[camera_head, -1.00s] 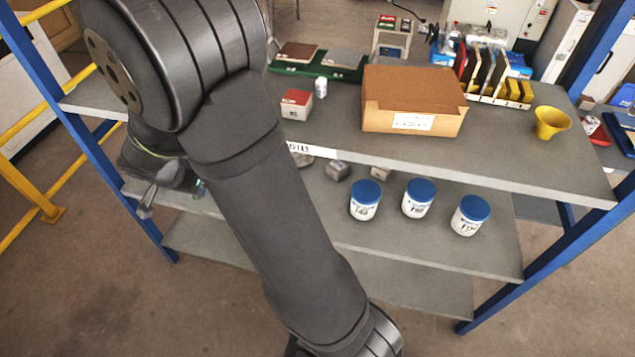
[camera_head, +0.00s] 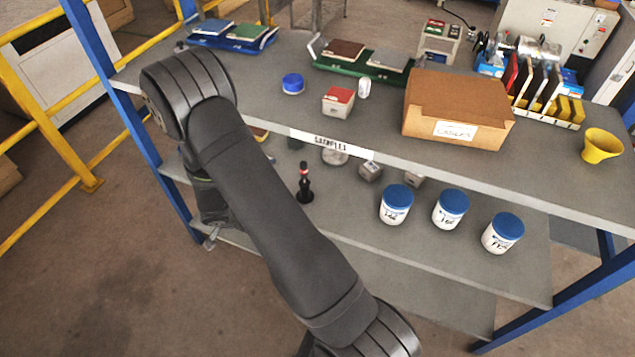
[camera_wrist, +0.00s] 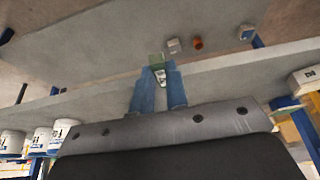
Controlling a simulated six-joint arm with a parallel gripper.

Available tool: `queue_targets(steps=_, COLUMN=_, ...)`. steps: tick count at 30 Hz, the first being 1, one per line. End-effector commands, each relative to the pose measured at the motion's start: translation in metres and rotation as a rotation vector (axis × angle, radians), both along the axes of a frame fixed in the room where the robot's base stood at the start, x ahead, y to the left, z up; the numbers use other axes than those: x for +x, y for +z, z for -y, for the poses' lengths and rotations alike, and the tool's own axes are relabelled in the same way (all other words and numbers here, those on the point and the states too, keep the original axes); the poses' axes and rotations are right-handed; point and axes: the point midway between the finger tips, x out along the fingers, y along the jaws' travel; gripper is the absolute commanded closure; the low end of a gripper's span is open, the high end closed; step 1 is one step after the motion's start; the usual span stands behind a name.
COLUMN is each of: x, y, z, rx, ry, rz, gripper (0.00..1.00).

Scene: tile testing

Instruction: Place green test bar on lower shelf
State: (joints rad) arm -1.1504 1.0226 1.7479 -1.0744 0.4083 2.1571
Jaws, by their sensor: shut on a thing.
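The green test bar (camera_wrist: 157,60) shows in the wrist view as a small green end at the tips of my gripper (camera_wrist: 158,74). The blue fingers are shut on it, and a white patch shows between them. Most of the bar is hidden. In the head view the arm covers the bar and most of the gripper, at the left end of the rack. Below the top shelf (camera_head: 560,190) is a shelf with jars (camera_head: 480,262), and a lower bare shelf (camera_head: 440,303) lies under that. I cannot tell whether the bar touches a surface.
Several blue-lidded white jars (camera_head: 450,210), a dark bottle (camera_head: 305,185) and small grey blocks (camera_head: 370,171) stand on the middle shelf. A cardboard box (camera_head: 458,108) and a yellow funnel (camera_head: 602,146) stand on top. A blue post (camera_head: 130,120) borders the left.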

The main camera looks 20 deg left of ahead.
Motion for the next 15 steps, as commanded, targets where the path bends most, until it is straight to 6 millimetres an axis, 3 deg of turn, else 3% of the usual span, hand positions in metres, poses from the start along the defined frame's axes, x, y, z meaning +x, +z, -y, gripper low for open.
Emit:
queue_targets(steps=5, x=0.025, y=0.0, z=0.0, rx=0.002, ry=-0.007, rz=0.001, gripper=1.0)
queue_targets(steps=15, x=0.116, y=0.0, z=0.001, rx=0.002, ry=-0.008, rz=0.001, gripper=1.0)
